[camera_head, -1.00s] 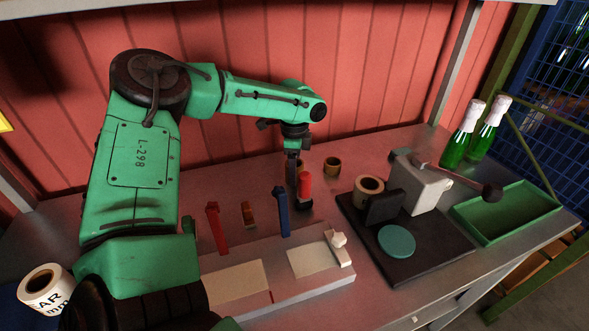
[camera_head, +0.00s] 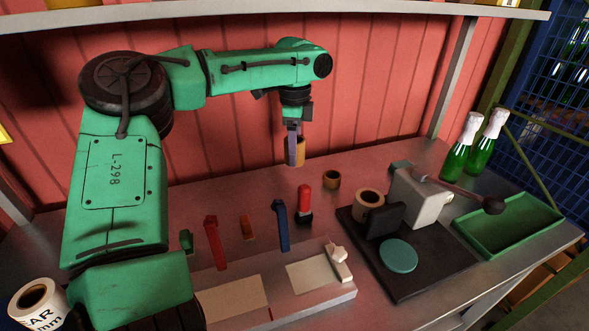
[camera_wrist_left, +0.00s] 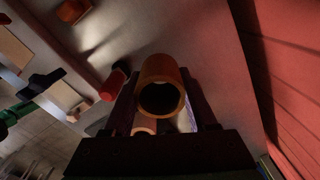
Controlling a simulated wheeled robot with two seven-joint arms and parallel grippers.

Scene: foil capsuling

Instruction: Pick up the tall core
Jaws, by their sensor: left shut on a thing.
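The tall core is an orange-brown hollow tube (camera_head: 299,152) held upright above the rear of the bench, in front of the red wall. In the left wrist view its open end (camera_wrist_left: 161,70) faces the camera between the two dark fingers. My left gripper (camera_head: 293,147) is shut on the core, which is clear of the bench top. A shorter brown core (camera_head: 332,180) stands on the bench to the right. My right gripper is not in view.
A red-handled tool (camera_head: 304,198) stands below the held core, with blue (camera_head: 282,224) and red (camera_head: 214,243) tools nearby. A black base (camera_head: 425,268) with a grey machine (camera_head: 418,196), a green tray (camera_head: 508,222) and two bottles are at right. A shelf edge (camera_head: 380,14) runs overhead.

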